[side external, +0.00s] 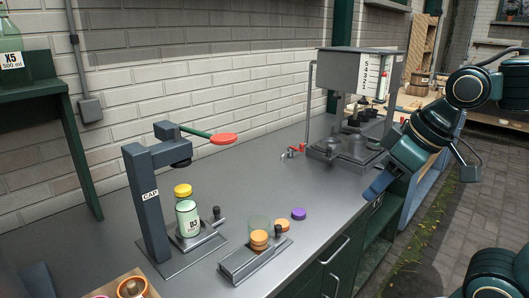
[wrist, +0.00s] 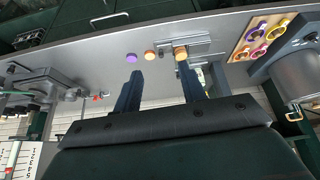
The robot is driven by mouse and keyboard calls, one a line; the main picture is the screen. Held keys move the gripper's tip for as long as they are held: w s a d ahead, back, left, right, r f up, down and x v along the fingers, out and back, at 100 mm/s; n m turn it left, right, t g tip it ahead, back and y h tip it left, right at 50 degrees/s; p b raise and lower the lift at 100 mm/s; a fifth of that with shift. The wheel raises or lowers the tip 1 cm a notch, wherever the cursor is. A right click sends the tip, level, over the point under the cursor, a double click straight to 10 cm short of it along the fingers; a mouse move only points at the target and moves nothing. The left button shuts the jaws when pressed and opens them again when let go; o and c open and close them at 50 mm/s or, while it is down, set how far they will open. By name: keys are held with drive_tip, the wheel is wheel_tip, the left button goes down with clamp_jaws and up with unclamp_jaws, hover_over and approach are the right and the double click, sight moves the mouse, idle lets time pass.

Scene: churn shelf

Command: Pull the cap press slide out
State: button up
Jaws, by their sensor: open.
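The cap press (side external: 150,210), a dark grey column labelled CAP, stands at the left of the counter with a green lever ending in a red pad. Its slide (side external: 200,239) lies low on the base, with a black knob (side external: 216,213) at its right end. A bottle labelled B3 (side external: 188,222) with a yellow cap (side external: 182,190) stands at the slide, below the press head. My gripper (side external: 376,188) is open and empty, over the counter's front edge, well to the right of the press. In the wrist view my gripper's fingers (wrist: 160,84) are apart with nothing between them.
A low holder (side external: 240,265) with stacked orange caps stands right of the press. A purple cap (side external: 298,213) and an orange cap (side external: 282,225) lie nearby. A grey filling machine (side external: 355,72) stands farther back. A wooden tray (wrist: 262,38) holds coloured rings. The counter's middle is clear.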

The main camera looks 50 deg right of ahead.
drive_tip(key=w+a+r+n, duration=0.1)
drive_tip(key=w+r+n, duration=0.15)
drive_tip(key=w, duration=0.75)
drive_tip(key=n+g+y, duration=0.2)
drive_tip(key=n+y, duration=0.1)
drive_tip(key=n, duration=0.3)
hover_over(216, 207)
drive_tip(key=s+d, duration=0.4)
wheel_tip(216, 207, down, 12)
drive_tip(key=shift+s, duration=0.15)
drive_tip(key=x, duration=1.3)
drive_tip(key=shift+f, duration=0.3)
drive_tip(key=shift+c, duration=0.4)
clamp_jaws()
